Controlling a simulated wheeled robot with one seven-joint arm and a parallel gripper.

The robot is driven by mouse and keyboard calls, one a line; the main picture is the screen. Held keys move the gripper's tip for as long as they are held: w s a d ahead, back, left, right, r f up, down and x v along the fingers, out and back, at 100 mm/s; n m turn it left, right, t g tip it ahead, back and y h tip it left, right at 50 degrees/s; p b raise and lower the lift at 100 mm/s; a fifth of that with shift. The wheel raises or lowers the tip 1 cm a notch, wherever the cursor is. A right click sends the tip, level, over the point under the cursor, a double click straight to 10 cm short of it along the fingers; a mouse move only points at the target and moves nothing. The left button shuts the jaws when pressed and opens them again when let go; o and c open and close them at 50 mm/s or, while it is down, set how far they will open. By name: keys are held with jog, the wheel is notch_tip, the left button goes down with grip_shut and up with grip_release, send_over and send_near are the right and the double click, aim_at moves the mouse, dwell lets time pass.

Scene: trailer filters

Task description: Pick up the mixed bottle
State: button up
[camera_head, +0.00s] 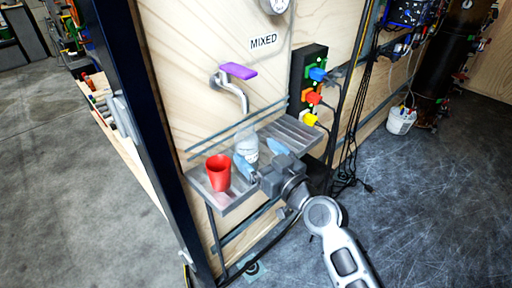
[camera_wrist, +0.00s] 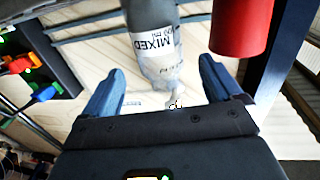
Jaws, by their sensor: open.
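The mixed bottle (camera_head: 245,143) is a clear bottle with a white label, standing on the metal shelf (camera_head: 229,197) under the tap. In the wrist view the bottle (camera_wrist: 154,36) shows its MIXED label, and its narrower end points toward my gripper. My gripper (camera_head: 260,158) is open, with one blue finger on each side of the bottle's line. In the wrist view my gripper (camera_wrist: 162,66) shows clear gaps between both fingers and the bottle. The bottle's far end is cut off by the frame there.
A red cup (camera_head: 218,173) stands on the shelf just left of the bottle; it also shows close to one finger in the wrist view (camera_wrist: 240,25). A tap with a purple handle (camera_head: 238,71) is above. Coloured plugs (camera_head: 313,97) and hanging cables are at the right.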

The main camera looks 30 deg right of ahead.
aim_at(243, 138)
jog(key=w, duration=0.2)
jog(key=w+p, duration=0.1)
jog(key=w, duration=0.2)
jog(key=w+a, duration=0.1)
jog(key=w, duration=0.1)
jog(key=shift+w+a, duration=0.1)
jog(key=shift+w, duration=0.05)
jog(key=shift+r, duration=0.1)
jog(key=c, duration=1.3)
